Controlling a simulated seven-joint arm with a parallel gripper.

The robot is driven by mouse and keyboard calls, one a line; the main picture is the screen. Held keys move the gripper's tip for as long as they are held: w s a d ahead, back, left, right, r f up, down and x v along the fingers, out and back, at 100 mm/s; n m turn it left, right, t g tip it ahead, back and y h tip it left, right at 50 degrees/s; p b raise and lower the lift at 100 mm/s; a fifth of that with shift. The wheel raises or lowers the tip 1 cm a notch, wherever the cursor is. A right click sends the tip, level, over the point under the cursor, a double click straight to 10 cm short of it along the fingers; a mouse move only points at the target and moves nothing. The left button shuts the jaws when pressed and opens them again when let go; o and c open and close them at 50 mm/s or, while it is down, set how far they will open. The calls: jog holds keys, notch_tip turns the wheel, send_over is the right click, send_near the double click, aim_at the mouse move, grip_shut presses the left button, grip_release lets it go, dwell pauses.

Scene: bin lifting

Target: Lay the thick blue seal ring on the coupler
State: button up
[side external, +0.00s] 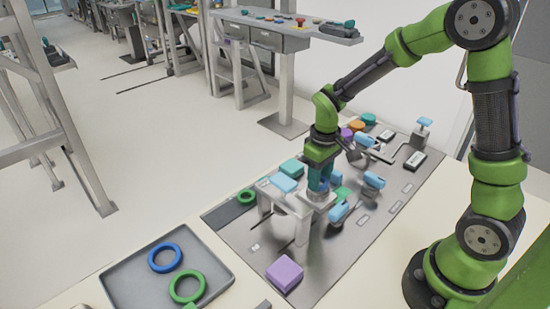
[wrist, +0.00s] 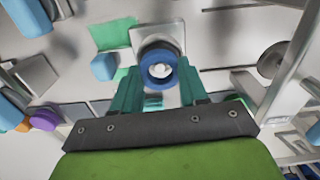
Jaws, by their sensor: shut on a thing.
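The thick blue seal ring (wrist: 148,70) is between the teal fingertips of my gripper (wrist: 159,76), which is shut on it. In the side external view my gripper (side external: 320,178) points down, with a bit of the blue ring showing between its fingers, just over the coupler. The coupler is a pale metal piece (side external: 318,199) on a square plate, also in the wrist view (wrist: 150,36). A light round shape shows through the ring's hole, so the ring looks roughly in line with the coupler. I cannot tell whether the ring touches it.
A grey tray (side external: 127,290) at the lower left holds another blue ring (side external: 165,257) and a green ring (side external: 187,286). A metal stand (side external: 284,200) is close left of my gripper. Light-blue-topped clamps (side external: 340,212) crowd the right side. A purple block (side external: 285,274) lies in front.

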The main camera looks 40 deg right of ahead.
jog(key=shift+f, duration=0.45)
dwell(0.9)
jog(key=o, duration=1.6)
jog(key=shift+c, duration=0.2)
jog(key=shift+r, duration=0.1)
notch_tip(320, 180, up, 8)
dwell(0.5)
jog(key=s+a+r+m+t+y, duration=0.1)
jog(key=s+a+r+m+t, duration=0.1)
jog(key=s+r, duration=0.3)
jog(key=s+a+r+m+t+y, duration=0.1)
jog(key=s+a+r+m+t, duration=0.1)
jog(key=s+r+t, duration=0.3)
jog(key=shift+s+a+r, duration=0.5)
jog(key=shift+s+a, duration=0.15)
jog(key=shift+s, duration=0.25)
